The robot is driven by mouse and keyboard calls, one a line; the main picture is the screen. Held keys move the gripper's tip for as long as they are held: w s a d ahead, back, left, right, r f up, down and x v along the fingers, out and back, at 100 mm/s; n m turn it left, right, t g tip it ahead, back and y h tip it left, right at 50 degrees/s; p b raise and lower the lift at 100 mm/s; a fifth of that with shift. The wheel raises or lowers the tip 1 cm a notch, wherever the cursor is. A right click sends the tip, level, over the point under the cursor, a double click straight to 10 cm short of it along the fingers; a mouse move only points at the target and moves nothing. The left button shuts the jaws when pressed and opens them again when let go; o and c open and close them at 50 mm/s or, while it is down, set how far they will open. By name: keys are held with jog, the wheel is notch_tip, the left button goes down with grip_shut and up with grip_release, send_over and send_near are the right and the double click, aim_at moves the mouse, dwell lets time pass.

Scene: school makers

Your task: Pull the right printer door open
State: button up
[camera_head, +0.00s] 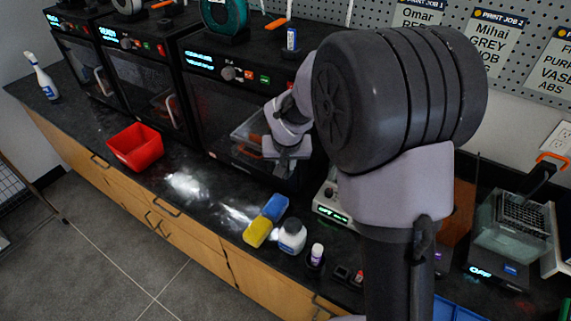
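The right printer (235,75) is a black box with a lit green display, a knob and small buttons along its top. Its dark see-through door (212,110) looks shut, and a pale plate with something orange shows behind it. My gripper (284,160) is at the lower right part of this door, low in front of it. The door's handle is not visible; my gripper and arm cover that side. The fingers are small and partly hidden, so I cannot tell whether they are open or shut, or whether they touch the handle.
Two similar printers (140,85) stand to the left with pale handles. On the black counter in front are a red bin (135,147), a yellow and blue sponge-like pair (266,221), a white jar (292,236) and a small bottle (316,254). Counter between bin and sponges is clear.

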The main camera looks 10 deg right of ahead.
grip_shut()
dwell(1.4)
